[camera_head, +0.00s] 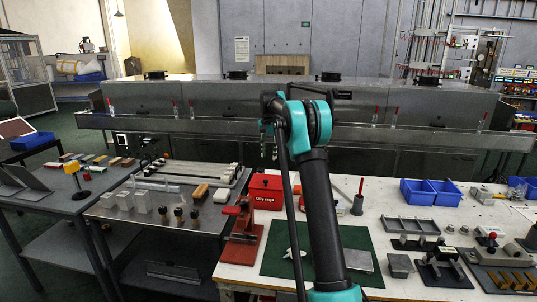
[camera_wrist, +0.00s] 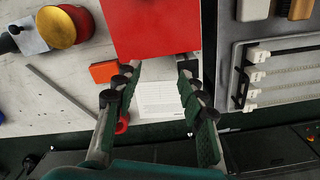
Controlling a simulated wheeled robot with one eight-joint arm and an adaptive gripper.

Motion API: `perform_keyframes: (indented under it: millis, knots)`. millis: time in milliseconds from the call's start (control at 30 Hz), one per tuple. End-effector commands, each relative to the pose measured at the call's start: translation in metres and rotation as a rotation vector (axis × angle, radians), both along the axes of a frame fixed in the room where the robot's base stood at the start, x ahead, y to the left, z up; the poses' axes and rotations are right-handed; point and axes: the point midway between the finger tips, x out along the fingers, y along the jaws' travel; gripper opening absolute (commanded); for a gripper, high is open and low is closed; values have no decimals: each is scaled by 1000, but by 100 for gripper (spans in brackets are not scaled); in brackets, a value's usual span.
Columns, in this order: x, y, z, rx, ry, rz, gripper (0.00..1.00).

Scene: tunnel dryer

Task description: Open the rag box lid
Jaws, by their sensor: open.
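The rag box (camera_head: 265,193) is red and lettered "Oily rags". It stands at the back left of the white-topped bench in the head view. Its lid looks shut, though my arm hides part of the box's right side. In the wrist view a flat red surface of the rag box (camera_wrist: 155,28) fills the top middle. My gripper (camera_wrist: 157,68) is open and empty, its two fingertips apart near the lower edge of that red surface. Whether they touch it I cannot tell. In the head view my gripper (camera_head: 268,143) hangs above and behind the box.
A printed white sheet (camera_wrist: 160,102) lies between the fingers in the wrist view. An orange block (camera_wrist: 103,72) and a red-yellow round can (camera_wrist: 62,27) are to the left. A tray with white clips (camera_wrist: 255,77) is to the right. A red press (camera_head: 241,230) stands before the box.

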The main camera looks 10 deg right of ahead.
Motion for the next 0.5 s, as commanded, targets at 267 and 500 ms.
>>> perform_keyframes:
  millis: [267,500]
  knots:
    - [0,-1,8,-1,1,-1,41]
    - [0,-1,50,-1,1,-1,41]
